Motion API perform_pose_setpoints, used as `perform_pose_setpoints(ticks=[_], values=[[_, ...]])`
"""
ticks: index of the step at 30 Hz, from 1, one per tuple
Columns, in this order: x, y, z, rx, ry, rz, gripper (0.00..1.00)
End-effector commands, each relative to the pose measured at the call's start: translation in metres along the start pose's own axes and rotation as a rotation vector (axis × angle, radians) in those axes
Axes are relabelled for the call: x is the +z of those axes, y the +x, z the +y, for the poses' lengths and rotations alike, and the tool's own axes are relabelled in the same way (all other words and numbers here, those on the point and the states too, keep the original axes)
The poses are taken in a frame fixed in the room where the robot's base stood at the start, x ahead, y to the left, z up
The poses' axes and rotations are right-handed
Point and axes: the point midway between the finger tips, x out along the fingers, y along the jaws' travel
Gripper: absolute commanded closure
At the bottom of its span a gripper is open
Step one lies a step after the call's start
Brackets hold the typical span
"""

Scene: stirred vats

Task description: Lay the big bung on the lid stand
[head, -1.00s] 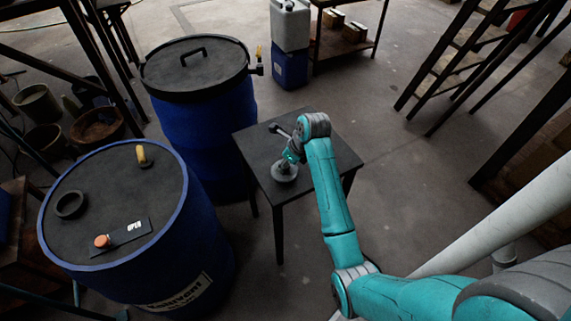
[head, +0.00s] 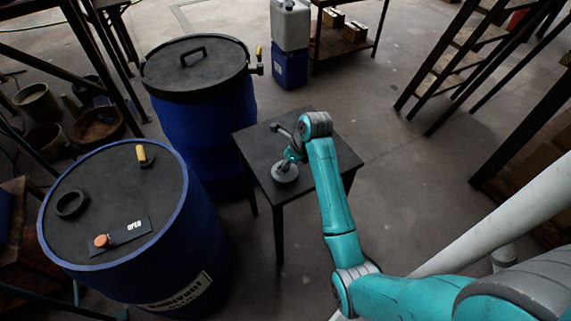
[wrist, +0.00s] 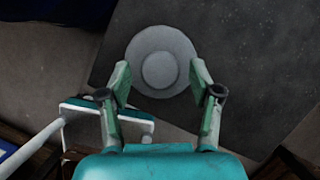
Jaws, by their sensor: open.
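The big bung, a grey disc with a round raised knob (head: 285,173), sits flat on the lid stand, a small dark square table (head: 325,173), near its left side. In the wrist view the bung (wrist: 146,48) shows whole, with the stand's dark top (wrist: 245,60) around it. My gripper (wrist: 160,78) is open, its fingers apart on either side of the bung's near part, with nothing held between them. In the head view my gripper (head: 291,156) is just above the bung; its fingers are small and partly hidden.
A blue drum (head: 205,235) at the lower left has a dark ring (head: 71,204), a yellow-tipped fitting (head: 144,155) and an OPEN plate (head: 122,236) on top. A lidded blue vat (head: 205,130) stands close behind the stand's left. Floor to the right is clear up to a ladder (head: 450,65).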

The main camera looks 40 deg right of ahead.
Motion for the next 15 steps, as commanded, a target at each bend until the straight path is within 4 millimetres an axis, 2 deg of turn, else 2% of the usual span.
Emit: perform_pose_setpoints(ticks=[9, 15], values=[[0.001, -0.050, -0.001, -0.003, -0.001, -0.003, 0.36], [0.000, -0.064, 0.000, -0.001, -0.001, -0.002, 0.36]])
